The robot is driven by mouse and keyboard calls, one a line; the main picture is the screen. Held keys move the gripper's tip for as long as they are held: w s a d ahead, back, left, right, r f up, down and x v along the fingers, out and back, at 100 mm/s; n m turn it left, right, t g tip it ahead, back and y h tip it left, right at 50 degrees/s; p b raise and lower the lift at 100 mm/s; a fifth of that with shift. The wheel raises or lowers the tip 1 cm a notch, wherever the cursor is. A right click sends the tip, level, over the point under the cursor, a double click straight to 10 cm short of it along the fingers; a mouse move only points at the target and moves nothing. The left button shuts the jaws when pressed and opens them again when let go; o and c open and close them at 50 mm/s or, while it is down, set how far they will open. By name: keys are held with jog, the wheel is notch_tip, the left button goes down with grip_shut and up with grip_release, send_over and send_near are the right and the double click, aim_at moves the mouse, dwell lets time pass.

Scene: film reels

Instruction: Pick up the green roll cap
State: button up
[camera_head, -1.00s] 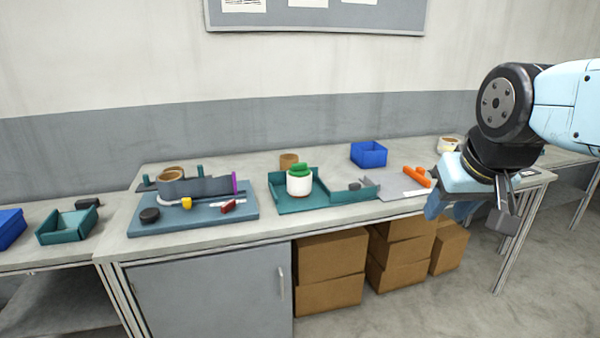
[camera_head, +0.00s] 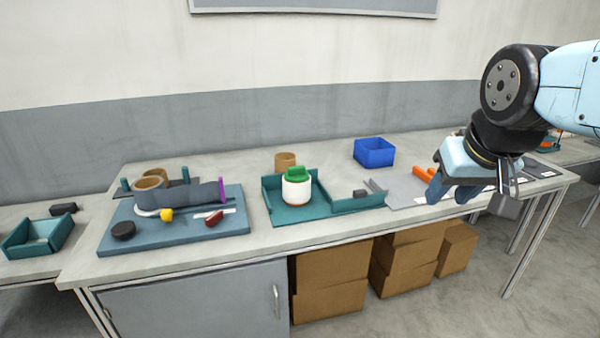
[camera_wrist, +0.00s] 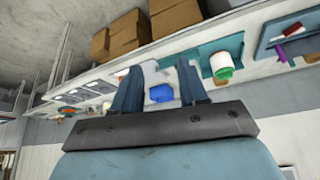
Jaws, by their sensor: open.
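The green roll cap (camera_head: 296,173) sits on top of a white roll (camera_head: 296,190) with an orange lower edge. The roll stands upright in a teal tray (camera_head: 273,212) in the middle of the table. The cap also shows in the wrist view (camera_wrist: 224,73), right of my fingers. My gripper (camera_head: 452,190) is open and empty, well to the right of the cap, over the table's right front part. In the wrist view its two blue fingers (camera_wrist: 158,90) stand apart with nothing held between them.
A blue box (camera_head: 374,153) stands behind and right of the tray. An orange piece (camera_head: 424,172) lies near my gripper. At left, a blue-grey board (camera_head: 170,235) holds a tan roll, a black disc and small parts. A brown roll (camera_head: 285,160) stands behind the teal tray.

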jog(key=shift+a, duration=0.15)
jog(key=o, duration=0.3)
jog(key=shift+w+a, duration=0.1)
jog(key=shift+w, duration=0.3)
jog(key=o, duration=0.7)
jog(key=w+a+f+t, duration=0.1)
jog(key=w, duration=0.3)
jog(key=w+a, duration=0.1)
jog(key=w, duration=0.3)
jog(key=w+a+f+n+t, duration=0.1)
jog(key=w+a, duration=0.1)
jog(key=w, duration=0.3)
jog(key=shift+f+t+y, duration=0.3)
jog(key=shift+f+y, duration=0.05)
jog(key=shift+y, duration=0.05)
jog(key=shift+c, duration=0.2)
jog(key=n+t+y, duration=0.2)
jog(key=t+y, duration=0.2)
jog(key=t, duration=0.4)
send_near(298, 172)
jog(key=x, duration=0.6)
jog(key=shift+w, duration=0.2)
jog(key=shift+x, duration=2.4)
